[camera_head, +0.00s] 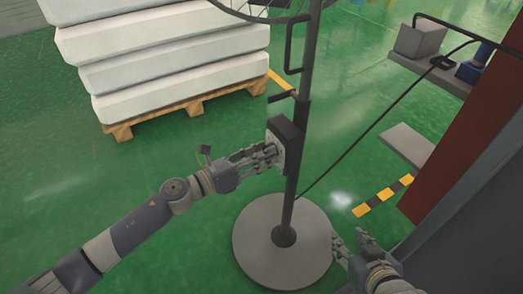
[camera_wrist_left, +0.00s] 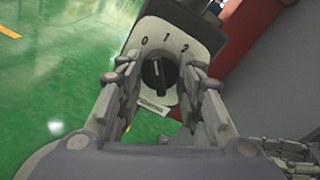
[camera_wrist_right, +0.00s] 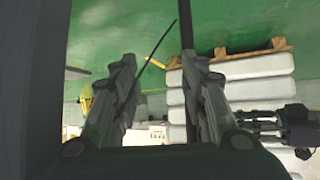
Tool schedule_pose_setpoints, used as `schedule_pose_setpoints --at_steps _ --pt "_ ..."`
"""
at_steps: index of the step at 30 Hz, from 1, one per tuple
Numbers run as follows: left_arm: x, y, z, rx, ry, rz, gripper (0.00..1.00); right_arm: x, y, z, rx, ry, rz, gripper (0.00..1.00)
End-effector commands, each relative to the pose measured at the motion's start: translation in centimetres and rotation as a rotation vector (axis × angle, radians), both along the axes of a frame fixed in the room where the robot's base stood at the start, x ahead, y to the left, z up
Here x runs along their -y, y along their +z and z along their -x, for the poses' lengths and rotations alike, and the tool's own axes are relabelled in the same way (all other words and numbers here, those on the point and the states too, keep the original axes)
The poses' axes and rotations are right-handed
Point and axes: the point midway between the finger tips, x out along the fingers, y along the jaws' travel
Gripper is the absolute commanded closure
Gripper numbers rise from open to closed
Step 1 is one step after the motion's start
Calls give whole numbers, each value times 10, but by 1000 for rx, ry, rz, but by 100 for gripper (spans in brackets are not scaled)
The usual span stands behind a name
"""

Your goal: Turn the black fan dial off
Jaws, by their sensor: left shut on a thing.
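The black fan dial (camera_wrist_left: 159,73) sits on a pale plate marked 0, 1 and 2 in the left wrist view. Its light pointer mark faces up, roughly between 0 and 1. The plate is on the dark control box (camera_head: 287,146) on the fan's pole (camera_head: 304,85). My left gripper (camera_head: 270,157) is at the plate, its fingers (camera_wrist_left: 157,85) on either side of the dial and closed on it. In the head view the fingers hide the dial. My right gripper (camera_head: 352,249) is open and empty, right of the fan's round base (camera_head: 270,262).
Several white mattresses (camera_head: 165,50) are stacked on a wooden pallet (camera_head: 190,103) at the upper left. A black cable (camera_head: 375,122) runs from the pole to a shelf (camera_head: 430,72) at the upper right. A dark red panel (camera_head: 465,120) stands at the right. Green floor is clear at the left.

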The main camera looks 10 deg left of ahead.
Motion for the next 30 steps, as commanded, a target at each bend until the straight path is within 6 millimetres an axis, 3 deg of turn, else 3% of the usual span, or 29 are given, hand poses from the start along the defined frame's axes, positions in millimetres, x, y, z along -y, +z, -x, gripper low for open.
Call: schedule_pose_setpoints --at_steps 6,13,30 --pt "0 3 0 -104 1 75 90 20 -32 58 -306 -23 66 60" --pt "0 3 -1 -197 0 144 90 38 -48 119 -573 -44 120 60" --pt "-1 2 -1 -309 1 226 90 37 -36 116 -560 -43 118 60"
